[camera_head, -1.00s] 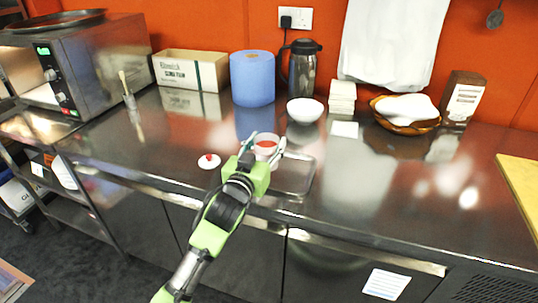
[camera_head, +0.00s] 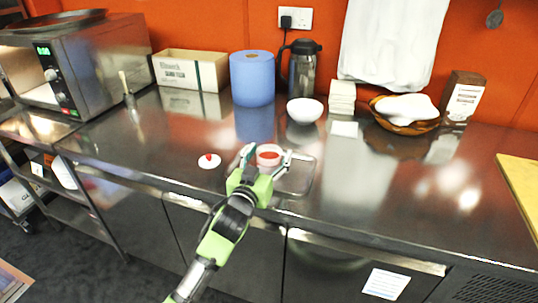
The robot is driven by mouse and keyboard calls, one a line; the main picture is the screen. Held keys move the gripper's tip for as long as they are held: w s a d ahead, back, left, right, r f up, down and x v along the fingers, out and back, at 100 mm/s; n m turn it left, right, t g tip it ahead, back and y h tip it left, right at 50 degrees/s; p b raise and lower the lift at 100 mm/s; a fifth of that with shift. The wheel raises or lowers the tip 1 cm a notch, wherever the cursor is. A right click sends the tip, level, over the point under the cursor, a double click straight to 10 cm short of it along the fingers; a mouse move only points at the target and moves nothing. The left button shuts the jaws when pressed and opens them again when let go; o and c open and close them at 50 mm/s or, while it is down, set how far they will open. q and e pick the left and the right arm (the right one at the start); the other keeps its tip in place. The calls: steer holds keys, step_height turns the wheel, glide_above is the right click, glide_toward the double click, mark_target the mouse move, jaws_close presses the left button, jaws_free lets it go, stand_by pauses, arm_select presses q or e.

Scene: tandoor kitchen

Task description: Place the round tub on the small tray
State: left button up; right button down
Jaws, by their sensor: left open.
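The round tub (camera_head: 268,161), pale with red contents, stands upright at the left back part of the small tray (camera_head: 303,183), a shallow metal tray on the steel counter. My left gripper (camera_head: 267,154) is open, with one finger on each side of the tub. I cannot tell whether the fingers touch it. The gripper body hides the tray's front left part and the tub's lower front. My right gripper is not in view.
A white lid with a red knob (camera_head: 209,161) lies left of the gripper. Behind are a white bowl (camera_head: 305,110), a blue roll (camera_head: 252,79) and a dark jug (camera_head: 301,68). A basket (camera_head: 405,127) stands back right. The counter right of the tray is clear.

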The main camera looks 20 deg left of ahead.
arm_select(q)
steer(key=s, duration=1.2)
steer(key=shift+a+b, duration=0.2)
steer(key=shift+b, duration=0.2)
steer(key=shift+r, duration=0.1)
